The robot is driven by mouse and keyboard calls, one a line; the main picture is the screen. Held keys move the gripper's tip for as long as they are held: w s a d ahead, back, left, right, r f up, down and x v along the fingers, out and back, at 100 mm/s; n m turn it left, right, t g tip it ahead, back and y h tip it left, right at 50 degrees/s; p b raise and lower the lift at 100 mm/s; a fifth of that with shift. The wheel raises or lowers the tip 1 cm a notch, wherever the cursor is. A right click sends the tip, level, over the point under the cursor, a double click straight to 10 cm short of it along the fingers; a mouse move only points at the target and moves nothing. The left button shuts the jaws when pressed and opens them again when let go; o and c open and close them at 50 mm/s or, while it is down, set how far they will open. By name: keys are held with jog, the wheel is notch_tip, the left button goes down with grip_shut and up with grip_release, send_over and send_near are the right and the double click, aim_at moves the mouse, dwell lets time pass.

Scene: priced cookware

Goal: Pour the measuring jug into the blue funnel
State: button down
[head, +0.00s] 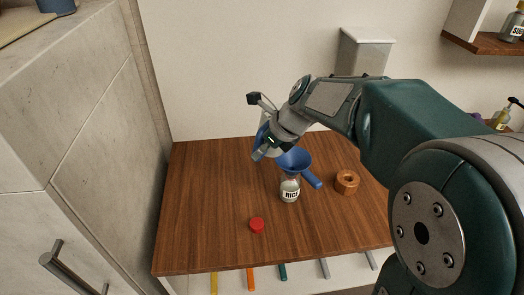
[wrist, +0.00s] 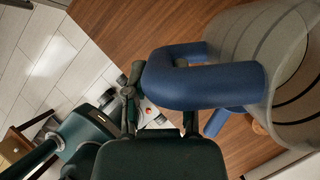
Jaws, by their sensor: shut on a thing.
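The measuring jug (wrist: 262,62) has a clear, ringed body and a thick blue handle (wrist: 200,84), and it fills the right of the wrist view. My gripper (wrist: 160,108) is shut on this handle. In the head view my gripper (head: 264,152) holds the jug above the table, just left of the blue funnel, and hides much of it. The blue funnel (head: 296,160) sits in the mouth of a clear bottle labelled RICE (head: 290,191), which stands upright on the table. I cannot tell what is inside the jug.
A red cap (head: 257,225) lies in front of the bottle. A brown wooden ring (head: 346,182) lies to its right. The wooden table (head: 205,205) is clear on the left. A tall pale cabinet (head: 75,120) borders the left side, and a lidded container (head: 363,55) is at the back.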

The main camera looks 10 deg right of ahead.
jog(key=y, duration=0.3)
jog(key=t+y, duration=0.1)
jog(key=y, duration=0.1)
jog(key=shift+w+a+r+m, duration=0.1)
jog(key=shift+a+r+m, duration=0.05)
jog(key=shift+a+m, duration=0.15)
jog(key=shift+r+y, duration=0.1)
jog(key=shift+y, duration=0.3)
jog(key=shift+d+r+y, duration=0.1)
jog(key=shift+y, duration=0.5)
jog(key=shift+d+r+t+y, duration=0.15)
jog(key=shift+t+y, duration=0.35)
jog(key=shift+y, duration=0.4)
jog(key=shift+d+m+y, duration=0.3)
jog(key=shift+d, duration=0.15)
jog(key=shift+a, duration=0.15)
